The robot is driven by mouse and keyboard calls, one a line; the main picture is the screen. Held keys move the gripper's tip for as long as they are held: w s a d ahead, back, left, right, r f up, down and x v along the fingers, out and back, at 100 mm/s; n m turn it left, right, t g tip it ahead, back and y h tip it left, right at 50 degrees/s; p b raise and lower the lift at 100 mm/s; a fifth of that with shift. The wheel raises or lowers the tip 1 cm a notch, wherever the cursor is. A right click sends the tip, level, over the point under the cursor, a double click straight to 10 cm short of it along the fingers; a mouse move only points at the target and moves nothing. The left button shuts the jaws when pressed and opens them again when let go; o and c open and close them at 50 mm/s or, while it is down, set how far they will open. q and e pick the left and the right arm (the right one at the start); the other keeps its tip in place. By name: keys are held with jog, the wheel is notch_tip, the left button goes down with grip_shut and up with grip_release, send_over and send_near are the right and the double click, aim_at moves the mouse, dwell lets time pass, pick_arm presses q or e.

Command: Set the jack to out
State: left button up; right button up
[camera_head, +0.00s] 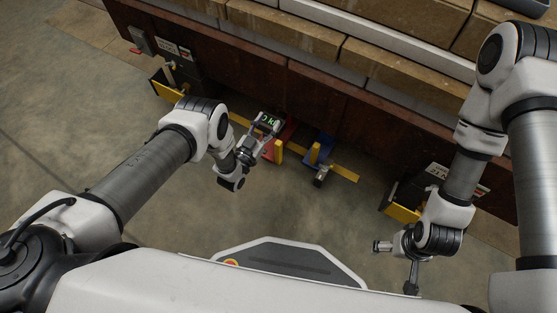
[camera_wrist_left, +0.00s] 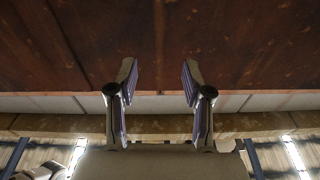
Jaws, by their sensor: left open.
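My left gripper (camera_head: 259,137) is open in front of the dark red-brown side of the stack's base. A small box with a green-lit display (camera_head: 268,121) shows just beyond its fingertips; I cannot tell whether they touch. Beside it are a red lever-like part with a yellow block (camera_head: 279,150) and a blue part with a yellow block (camera_head: 316,154). Which of these is the jack's control I cannot tell. In the left wrist view the two fingers (camera_wrist_left: 160,82) are apart with only the brown surface between them. My right gripper (camera_head: 396,266) is open and empty at lower right.
Black units with yellow plates stand at the base's left (camera_head: 167,84) and right (camera_head: 402,212). A yellow bar (camera_head: 345,174) runs low between them. Tan blocks (camera_head: 370,65) are stacked above. The concrete floor (camera_head: 330,230) in front is clear.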

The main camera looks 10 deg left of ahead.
pick_arm(q)
jog(key=g+b, duration=0.1)
jog(key=b, duration=0.3)
send_near(277, 146)
jog(key=x, duration=0.4)
jog(key=b+x, duration=0.3)
jog(key=x, duration=0.4)
jog(key=shift+w, duration=0.1)
jog(key=shift+r, duration=0.1)
grip_shut()
pick_arm(e)
notch_tip(277, 146, down, 10)
jog(key=shift+f, duration=0.2)
